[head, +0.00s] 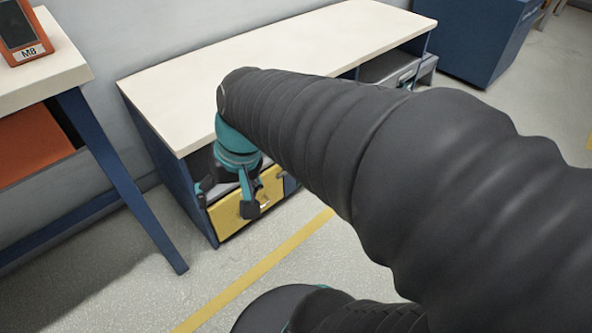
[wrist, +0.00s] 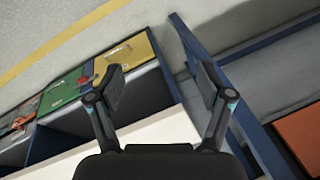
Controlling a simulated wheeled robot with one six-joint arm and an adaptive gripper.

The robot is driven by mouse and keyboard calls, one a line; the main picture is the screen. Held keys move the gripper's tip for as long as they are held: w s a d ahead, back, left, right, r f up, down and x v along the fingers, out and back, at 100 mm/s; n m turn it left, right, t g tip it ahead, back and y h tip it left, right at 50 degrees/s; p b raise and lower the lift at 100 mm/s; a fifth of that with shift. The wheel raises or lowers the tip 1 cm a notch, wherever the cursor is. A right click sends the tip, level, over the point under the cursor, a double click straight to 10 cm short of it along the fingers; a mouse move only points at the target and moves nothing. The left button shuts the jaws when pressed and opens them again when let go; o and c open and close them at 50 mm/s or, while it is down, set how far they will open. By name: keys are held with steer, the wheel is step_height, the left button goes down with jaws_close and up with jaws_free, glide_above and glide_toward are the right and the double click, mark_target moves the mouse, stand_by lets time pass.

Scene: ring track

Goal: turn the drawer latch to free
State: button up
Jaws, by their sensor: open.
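The yellow drawer (head: 228,219) is at the left end of the low bench, partly hidden behind my gripper (head: 227,199) in the head view. In the wrist view the yellow drawer (wrist: 127,59) is beyond my left finger, with a green drawer (wrist: 62,91) beside it. A small red piece (wrist: 84,80) sits near the border of the two drawers; it may be the latch, but its setting cannot be read. My gripper (wrist: 163,88) is open, its fingers wide apart with nothing between them. I cannot see the red piece in the head view.
The bench's pale top (head: 270,58) is bare. A table with a blue leg (head: 122,180) stands at the left, with an orange bin (head: 32,143) under it. A blue cabinet (head: 487,38) is at the back right. Floor with a yellow line (head: 262,266) is clear in front.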

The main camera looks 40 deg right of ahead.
steer(key=w+d+f+m+t+y+b, duration=0.2)
steer(key=w+d+f+m+y, duration=0.3)
steer(key=w+d+f+m, duration=0.3)
steer(key=w+d+f+m+t+y+b, duration=0.3)
steer(key=w+d+f+m+y, duration=0.25)
steer(key=w+f+m, duration=0.45)
steer(key=s+d+f+m+t+h+b, duration=0.2)
steer(key=d+f+m+t+h, duration=0.4)
steer(key=d+f, duration=0.65)
steer(key=s+d+f+m+t+h+b, duration=0.15)
steer(key=d+f+m+t+h, duration=0.4)
steer(key=d+f, duration=0.7)
steer(key=w+a+m+g, duration=0.1)
steer(key=w+m, duration=0.1)
steer(key=w, duration=1)
steer(key=shift+w+a, duration=0.1)
steer(key=shift+m, duration=0.25)
jaws_close()
